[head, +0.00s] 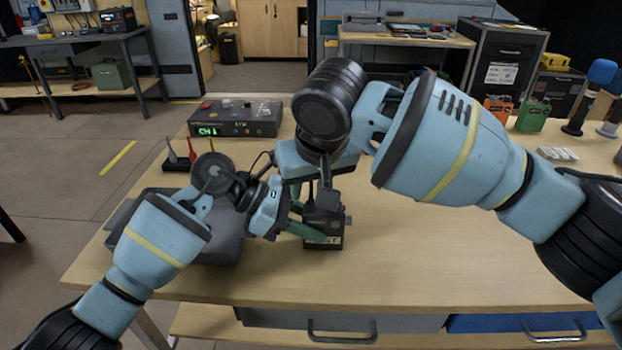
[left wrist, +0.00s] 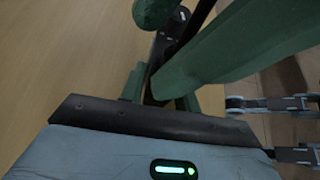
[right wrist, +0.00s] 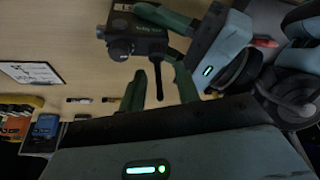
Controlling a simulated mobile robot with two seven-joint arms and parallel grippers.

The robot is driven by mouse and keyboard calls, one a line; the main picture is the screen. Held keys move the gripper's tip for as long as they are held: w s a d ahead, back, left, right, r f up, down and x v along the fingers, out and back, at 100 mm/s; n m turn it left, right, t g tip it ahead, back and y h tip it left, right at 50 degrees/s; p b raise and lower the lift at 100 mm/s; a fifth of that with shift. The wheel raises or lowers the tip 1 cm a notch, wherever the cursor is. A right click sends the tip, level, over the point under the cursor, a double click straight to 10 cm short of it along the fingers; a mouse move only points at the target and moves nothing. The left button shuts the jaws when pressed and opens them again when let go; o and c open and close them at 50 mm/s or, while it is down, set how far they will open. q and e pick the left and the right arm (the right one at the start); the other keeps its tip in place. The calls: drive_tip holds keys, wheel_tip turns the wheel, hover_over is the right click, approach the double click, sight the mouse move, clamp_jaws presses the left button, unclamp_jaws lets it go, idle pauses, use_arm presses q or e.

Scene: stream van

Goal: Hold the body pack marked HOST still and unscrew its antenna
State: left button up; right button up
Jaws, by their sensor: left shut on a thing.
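The black body pack marked HOST (head: 323,228) stands on the wooden table, its label facing the front edge. In the right wrist view the pack (right wrist: 140,38) shows with its thin black antenna (right wrist: 158,82) pointing toward that camera. My left gripper (head: 318,236) is shut on the pack from the left, its green fingers along the body. In the left wrist view its fingers hide most of the dark pack. My right gripper (right wrist: 160,95) is above the pack, pointing down. Its green fingers are apart, one on each side of the antenna, with gaps visible.
A grey case (head: 225,245) lies left of the pack under my left arm. A small rack (head: 180,163) with coloured pointed pieces and a receiver (head: 237,118) reading CH1 stand behind. Orange (head: 497,110) and green (head: 533,114) boxes stand back right. The front right table is clear.

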clamp_jaws()
idle(0.3)
drive_tip(key=shift+a+n+g+y, duration=0.1)
drive_tip(key=shift+n+g+y, duration=0.45)
drive_tip(key=shift+n, duration=1.45)
drive_tip(key=shift+s, duration=0.1)
drive_tip(key=n+y, duration=0.1)
drive_tip(key=n, duration=0.2)
drive_tip(key=shift+g, duration=0.35)
drive_tip(key=shift+n, duration=0.5)
